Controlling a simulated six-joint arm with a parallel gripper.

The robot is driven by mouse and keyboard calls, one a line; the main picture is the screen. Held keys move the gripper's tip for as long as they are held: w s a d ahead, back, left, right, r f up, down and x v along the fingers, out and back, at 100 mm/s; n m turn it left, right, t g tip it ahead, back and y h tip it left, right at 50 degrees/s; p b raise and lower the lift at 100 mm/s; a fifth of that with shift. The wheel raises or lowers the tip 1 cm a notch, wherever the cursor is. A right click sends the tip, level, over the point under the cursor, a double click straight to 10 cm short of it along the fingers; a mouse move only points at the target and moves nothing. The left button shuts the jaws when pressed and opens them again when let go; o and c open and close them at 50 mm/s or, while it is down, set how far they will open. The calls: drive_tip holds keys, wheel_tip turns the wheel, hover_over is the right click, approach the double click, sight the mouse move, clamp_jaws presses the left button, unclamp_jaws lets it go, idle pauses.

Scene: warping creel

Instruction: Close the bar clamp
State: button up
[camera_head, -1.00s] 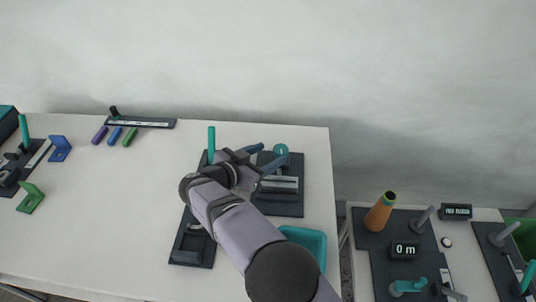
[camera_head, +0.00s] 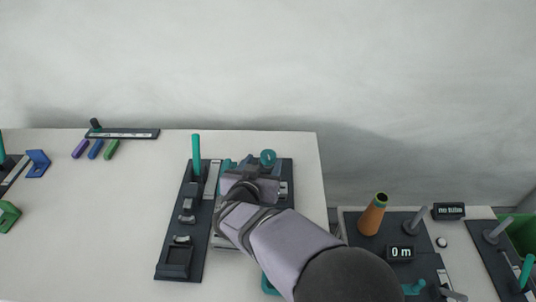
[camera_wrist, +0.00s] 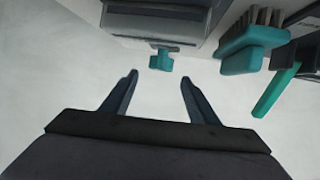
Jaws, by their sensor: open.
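I cannot tell for sure which fixture is the bar clamp. A long dark board with an upright teal lever (camera_head: 196,155) stands left of my arm, with grey blocks along it. The head view mostly hides my fingers.
A teal-backed brush (camera_wrist: 250,45) and a teal bar (camera_wrist: 275,92) are right of my fingers. A dark rail (camera_head: 122,133) with several coloured pieces lies back left. The table's left middle is clear. A side table holds an orange cone (camera_head: 372,214) and a display (camera_head: 401,252).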

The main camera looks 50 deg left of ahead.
sight(268, 154)
drive_tip(key=shift+f, duration=0.1)
drive_tip(key=shift+x, duration=3.65)
drive_tip(key=c, duration=1)
drive_tip(key=shift+m+p, duration=0.3)
drive_tip(key=shift+p, duration=0.15)
